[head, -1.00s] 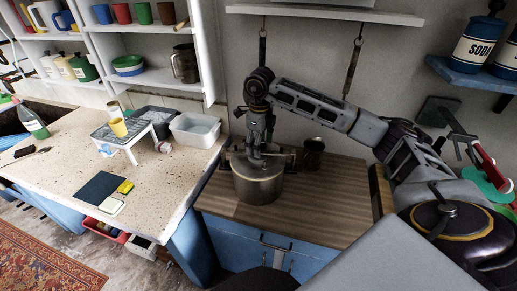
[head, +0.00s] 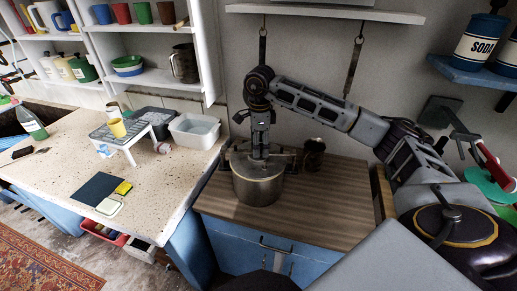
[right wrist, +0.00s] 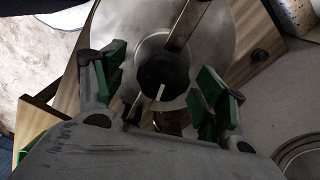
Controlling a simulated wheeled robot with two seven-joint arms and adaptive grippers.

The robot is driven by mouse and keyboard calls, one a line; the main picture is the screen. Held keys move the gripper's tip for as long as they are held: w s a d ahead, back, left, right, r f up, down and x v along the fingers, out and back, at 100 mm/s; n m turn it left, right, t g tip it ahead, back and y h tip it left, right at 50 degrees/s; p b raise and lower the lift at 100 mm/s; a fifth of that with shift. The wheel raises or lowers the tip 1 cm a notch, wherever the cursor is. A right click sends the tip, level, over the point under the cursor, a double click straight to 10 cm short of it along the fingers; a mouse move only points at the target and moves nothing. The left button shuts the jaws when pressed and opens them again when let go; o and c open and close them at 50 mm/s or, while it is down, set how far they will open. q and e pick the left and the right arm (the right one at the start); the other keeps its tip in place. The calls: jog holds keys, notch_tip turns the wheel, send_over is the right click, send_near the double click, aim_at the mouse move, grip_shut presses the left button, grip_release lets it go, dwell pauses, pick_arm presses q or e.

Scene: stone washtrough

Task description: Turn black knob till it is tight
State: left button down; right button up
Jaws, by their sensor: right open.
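The black knob (right wrist: 165,70) sits in the middle of a metal pot lid (right wrist: 215,40) and has a pale line on its top. The knob is hidden behind my right gripper in the head view. The metal pot (head: 257,190) stands upright on the wooden counter top. My right gripper (right wrist: 161,78) is open, with its green-padded fingers on either side of the knob; a gap shows between each finger and the knob. In the head view the right gripper (head: 260,148) points down over the lid. My left gripper is not in view.
A metal bar (right wrist: 186,24) runs across the lid beside the knob. A dark mug (head: 314,150) stands just right of the pot. A hook (head: 263,50) hangs from the shelf behind my right wrist. The wooden counter (head: 335,200) is clear at the front right.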

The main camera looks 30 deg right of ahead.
jog(key=shift+n, duration=1.4)
jog(key=c, duration=0.8)
jog(key=shift+c, duration=0.2)
